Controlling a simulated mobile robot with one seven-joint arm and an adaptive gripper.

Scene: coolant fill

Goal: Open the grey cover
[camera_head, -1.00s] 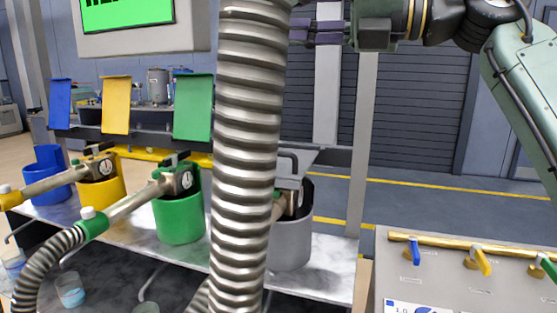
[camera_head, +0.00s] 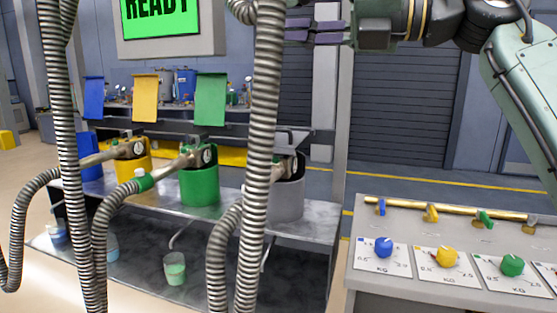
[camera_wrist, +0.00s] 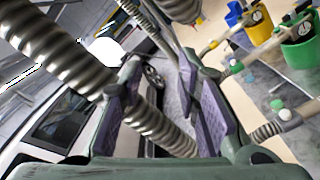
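The grey cover (camera_head: 291,136) shows as a flat grey panel above the grey container (camera_head: 289,198) in the head view. It lies low and near level, unlike the raised blue, yellow and green covers. A ribbed hose hides its left part. My gripper (camera_head: 290,33) is high at the top of the head view, above and apart from the grey cover. In the wrist view my gripper (camera_wrist: 158,80) has its two purple fingers spread, with nothing held between them.
Ribbed hoses (camera_head: 262,130) hang in front of the bench (camera_head: 318,222). Blue, yellow and green (camera_head: 199,186) containers stand left of the grey one. A control panel (camera_head: 380,268) with coloured knobs and levers stands at the right. Floor lies open behind the bench.

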